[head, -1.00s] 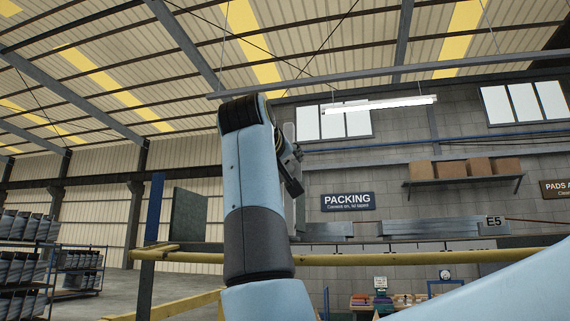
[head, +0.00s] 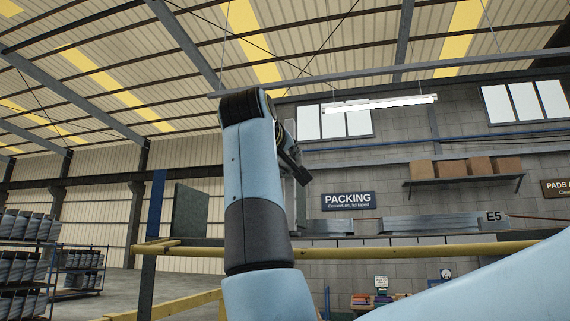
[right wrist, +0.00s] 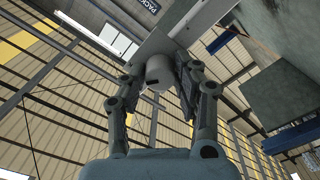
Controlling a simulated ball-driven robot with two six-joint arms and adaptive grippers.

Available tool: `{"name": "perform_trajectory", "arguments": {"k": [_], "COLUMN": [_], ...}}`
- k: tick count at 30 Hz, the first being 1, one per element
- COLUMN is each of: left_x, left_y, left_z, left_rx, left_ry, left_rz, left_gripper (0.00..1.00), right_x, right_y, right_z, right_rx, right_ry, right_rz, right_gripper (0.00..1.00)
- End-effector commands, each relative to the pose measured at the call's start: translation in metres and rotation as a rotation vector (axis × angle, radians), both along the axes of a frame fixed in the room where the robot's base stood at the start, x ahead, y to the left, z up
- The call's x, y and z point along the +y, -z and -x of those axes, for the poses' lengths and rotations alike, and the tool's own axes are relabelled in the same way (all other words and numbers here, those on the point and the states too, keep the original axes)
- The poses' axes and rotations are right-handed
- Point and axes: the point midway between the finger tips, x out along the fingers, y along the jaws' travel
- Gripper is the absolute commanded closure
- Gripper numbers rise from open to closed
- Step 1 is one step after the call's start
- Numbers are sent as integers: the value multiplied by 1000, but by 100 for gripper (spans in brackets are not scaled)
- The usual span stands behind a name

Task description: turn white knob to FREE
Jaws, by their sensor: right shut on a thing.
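The white knob (right wrist: 158,70) shows in the right wrist view as a short round piece with a small dark mark, in front of a pale grey-white plate (right wrist: 208,22). My right gripper (right wrist: 160,80) has one finger on each side of the knob and is shut on it. In the head view my right gripper (head: 298,166) shows only in part behind my blue arm, beside a narrow pale upright panel (head: 289,130). The knob is hidden in that view. No FREE marking can be read. My left gripper is not in view.
A yellow rail (head: 400,252) runs across behind my arm. A dark green-grey panel (head: 190,213) and a blue post (head: 155,207) stand to the left. A PACKING sign (head: 348,201) and a shelf of boxes (head: 465,167) are on the far wall.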

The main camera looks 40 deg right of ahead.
Motion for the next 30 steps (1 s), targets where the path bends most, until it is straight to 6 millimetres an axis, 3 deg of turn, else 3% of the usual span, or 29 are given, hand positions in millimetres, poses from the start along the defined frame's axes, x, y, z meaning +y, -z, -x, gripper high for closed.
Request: {"name": "perform_trajectory", "arguments": {"k": [12, 30], "left_x": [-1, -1], "left_y": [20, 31], "left_z": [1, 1], "left_rx": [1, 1], "left_ry": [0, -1], "left_rz": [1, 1], "left_gripper": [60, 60], "right_x": [0, 0], "right_y": [3, 3], "right_z": [0, -1], "right_rx": [290, 726], "right_ry": [-1, -1], "right_rz": [245, 614], "right_gripper": [100, 100]}}
